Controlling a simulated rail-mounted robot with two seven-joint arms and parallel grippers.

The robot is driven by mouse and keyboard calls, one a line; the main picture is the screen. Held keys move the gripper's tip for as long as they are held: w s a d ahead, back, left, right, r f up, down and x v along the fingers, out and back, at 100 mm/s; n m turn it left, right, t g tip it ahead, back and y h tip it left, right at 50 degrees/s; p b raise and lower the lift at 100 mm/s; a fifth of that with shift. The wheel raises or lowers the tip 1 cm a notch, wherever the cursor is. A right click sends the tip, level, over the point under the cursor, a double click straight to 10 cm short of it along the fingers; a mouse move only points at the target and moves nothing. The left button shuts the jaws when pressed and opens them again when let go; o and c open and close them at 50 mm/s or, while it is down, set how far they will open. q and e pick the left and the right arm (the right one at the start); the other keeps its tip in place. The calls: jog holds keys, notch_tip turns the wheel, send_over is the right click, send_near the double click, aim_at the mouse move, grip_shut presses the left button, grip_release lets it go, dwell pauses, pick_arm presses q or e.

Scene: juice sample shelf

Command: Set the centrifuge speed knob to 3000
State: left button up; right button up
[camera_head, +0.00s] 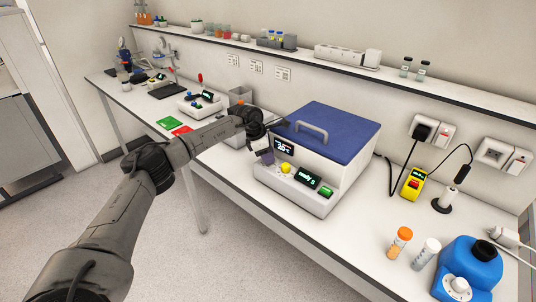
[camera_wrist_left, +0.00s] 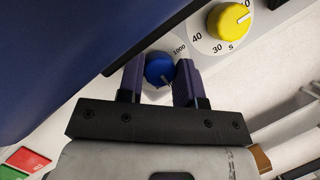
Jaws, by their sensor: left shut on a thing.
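The centrifuge (camera_head: 330,135) is a white box with a blue lid, on the bench right of centre. Its blue speed knob (camera_wrist_left: 158,67) shows in the left wrist view between my left gripper's two purple fingers, with a white pointer line on its face and the label "1000" at its upper right. My left gripper (camera_head: 266,156) is at the left end of the front panel, shut on the blue knob, and hides it in the head view. A yellow knob (camera_head: 286,169) with a seconds scale sits to its right. My right gripper is not in view.
A small display (camera_head: 284,149) is above the knobs. A "ready" screen (camera_head: 307,179) and a green button (camera_head: 327,192) are further right. Green (camera_head: 170,123) and red cards lie left.

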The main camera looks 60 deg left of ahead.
pick_arm(q)
jog(key=o, duration=0.9)
jog(key=shift+r, duration=0.1)
jog(key=shift+p+v, duration=1.2)
jog(key=shift+v, duration=5.6)
jog(key=shift+s+a, duration=0.1)
jog(key=shift+c, duration=0.2)
